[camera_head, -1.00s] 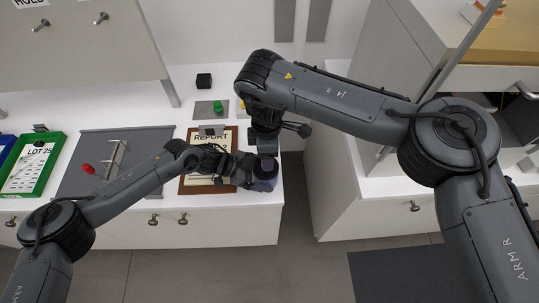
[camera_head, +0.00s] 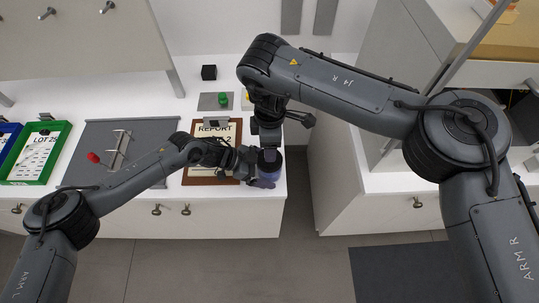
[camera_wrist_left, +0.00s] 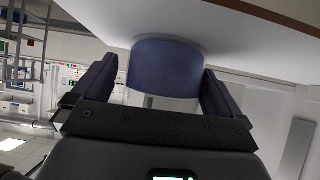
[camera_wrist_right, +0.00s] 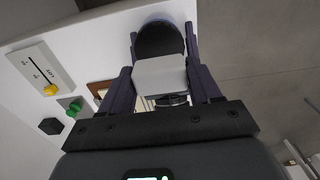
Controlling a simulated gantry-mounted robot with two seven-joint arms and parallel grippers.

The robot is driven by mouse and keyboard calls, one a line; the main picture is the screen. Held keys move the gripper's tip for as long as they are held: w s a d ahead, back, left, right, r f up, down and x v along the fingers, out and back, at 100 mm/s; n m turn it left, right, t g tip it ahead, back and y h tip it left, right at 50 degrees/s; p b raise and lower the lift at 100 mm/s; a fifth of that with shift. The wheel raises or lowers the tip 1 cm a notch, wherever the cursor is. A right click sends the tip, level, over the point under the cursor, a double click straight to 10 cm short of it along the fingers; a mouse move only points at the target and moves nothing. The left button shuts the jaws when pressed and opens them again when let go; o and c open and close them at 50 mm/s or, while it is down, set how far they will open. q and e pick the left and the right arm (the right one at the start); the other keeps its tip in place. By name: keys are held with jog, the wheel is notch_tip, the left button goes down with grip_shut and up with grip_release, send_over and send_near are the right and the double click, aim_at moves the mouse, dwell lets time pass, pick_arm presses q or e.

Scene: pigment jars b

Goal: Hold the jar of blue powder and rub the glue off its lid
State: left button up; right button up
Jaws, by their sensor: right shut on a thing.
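The blue jar (camera_head: 268,175) stands at the front right corner of the white counter. My left gripper (camera_head: 254,165) is beside it at counter height. In the left wrist view the jar's blue body (camera_wrist_left: 165,70) lies between the open fingers, with a small gap seeming to show at each side. My right gripper (camera_wrist_right: 160,85) points down over the jar, shut on a pale grey block (camera_wrist_right: 160,76). The dark lid (camera_wrist_right: 160,38) shows just beyond the block. I cannot tell whether they touch. Glue on the lid cannot be made out.
A brown clipboard marked REPORT (camera_head: 205,176) lies left of the jar. Behind are a green knob on a grey plate (camera_head: 222,101) and a black cube (camera_head: 209,72). A grey mat (camera_head: 90,140) and green tray (camera_head: 62,150) are further left. The counter ends just right of the jar.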

pick_arm(q)
jog(key=shift+r, duration=0.15)
jog(key=shift+w+a+r, duration=0.15)
jog(key=shift+a+r, duration=0.2)
jog(key=shift+a, duration=0.05)
jog(key=v, duration=1)
jog(key=shift+a+f, duration=0.15)
jog(key=shift+a+r, duration=0.25)
jog(key=shift+a, duration=0.05)
jog(key=shift+s, duration=0.25)
